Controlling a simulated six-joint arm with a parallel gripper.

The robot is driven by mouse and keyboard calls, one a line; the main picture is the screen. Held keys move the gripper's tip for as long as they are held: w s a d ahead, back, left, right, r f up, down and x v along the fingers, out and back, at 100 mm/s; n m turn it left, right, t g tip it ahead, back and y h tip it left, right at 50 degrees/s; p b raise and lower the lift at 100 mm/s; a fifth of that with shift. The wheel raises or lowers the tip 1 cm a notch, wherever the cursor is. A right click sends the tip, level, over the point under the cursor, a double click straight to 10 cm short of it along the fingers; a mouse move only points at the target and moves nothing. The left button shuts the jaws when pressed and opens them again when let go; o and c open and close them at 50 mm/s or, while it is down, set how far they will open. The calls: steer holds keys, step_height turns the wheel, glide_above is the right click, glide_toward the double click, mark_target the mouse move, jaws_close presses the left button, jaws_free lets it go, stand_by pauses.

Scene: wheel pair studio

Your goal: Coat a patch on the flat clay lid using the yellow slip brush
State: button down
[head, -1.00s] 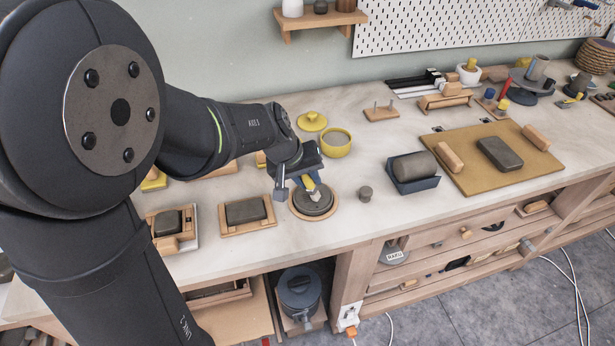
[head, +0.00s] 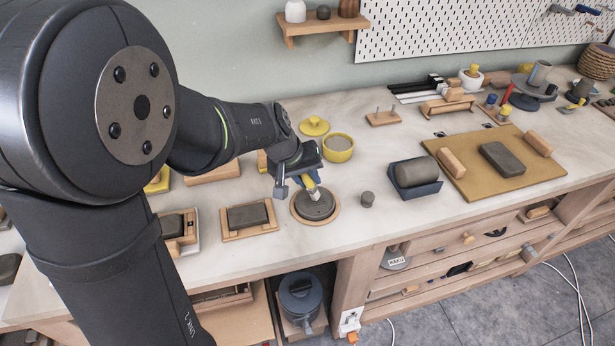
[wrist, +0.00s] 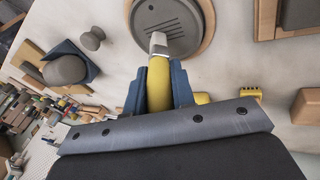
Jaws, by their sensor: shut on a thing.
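My gripper (wrist: 158,88) is shut on the yellow slip brush (wrist: 159,80), its blue fingers on both sides of the yellow handle. The brush's pale tip (wrist: 158,40) points at the flat grey clay lid (wrist: 180,22), over its near edge; I cannot tell whether it touches. The lid (head: 316,207) lies on a round wooden board (head: 298,213) on the bench. In the head view the brush (head: 309,184) hangs tilted from my gripper above the lid's upper part. Several dark lines show on the lid in the wrist view.
A yellow pot (head: 338,149) and its yellow lid (head: 315,126) stand behind the board. A small grey knob (head: 367,199) is to the right, then a blue cradle (head: 414,184) with a clay cylinder. A clay slab in a wooden tray (head: 248,234) lies left. Bench front is clear.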

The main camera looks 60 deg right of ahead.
steer(key=shift+f, duration=0.55)
steer(key=shift+w+d+f, duration=0.1)
steer(key=shift+w+d, duration=0.5)
steer(key=shift+w, duration=0.05)
stand_by(0.7)
steer(key=shift+s+a, duration=0.15)
steer(key=shift+s, duration=0.05)
steer(key=shift+s+a, duration=1.1)
